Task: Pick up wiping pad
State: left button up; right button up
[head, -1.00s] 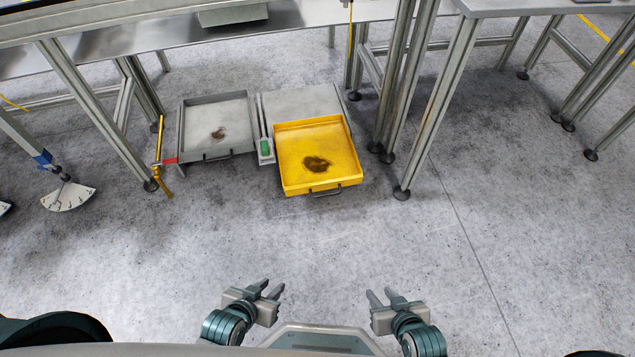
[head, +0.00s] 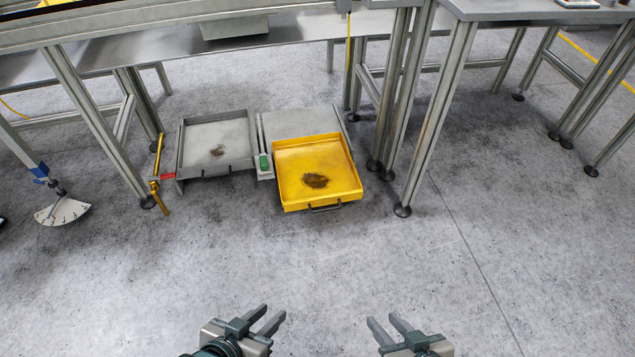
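I cannot make out a wiping pad for certain in the head view. A yellow tray (head: 340,181) with a dark brown stain (head: 315,181) sits low under the table, its handle facing me. A grey tray (head: 238,165) with a smaller brown stain (head: 218,151) is to its left. A small green piece (head: 264,162) sits on a grey bar between the trays. My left gripper (head: 275,316) is open and empty at the bottom of the view. My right gripper (head: 382,321) is open and empty to its right. Both are well apart from the trays.
Metal table legs (head: 440,115) stand right of the yellow tray, and others (head: 98,125) stand to the left. A yellow upright rod (head: 157,175) is beside the grey tray. A white fan-shaped plate (head: 62,211) is at left. The floor (head: 320,260) before the trays is clear.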

aim_at(264, 165)
jog(key=i+j+z, duration=0.1)
jog(key=i+j, duration=0.15)
jog(key=i+j+z, duration=0.15)
jog(key=j, duration=0.25)
jog(key=i+j+z, duration=0.1)
jog(key=i+j, duration=0.2)
jog(key=i+j+z, duration=0.15)
jog(key=j, duration=0.35)
jog(key=i+j+z, duration=0.1)
jog(key=i+j, duration=0.15)
jog(key=j, duration=0.15)
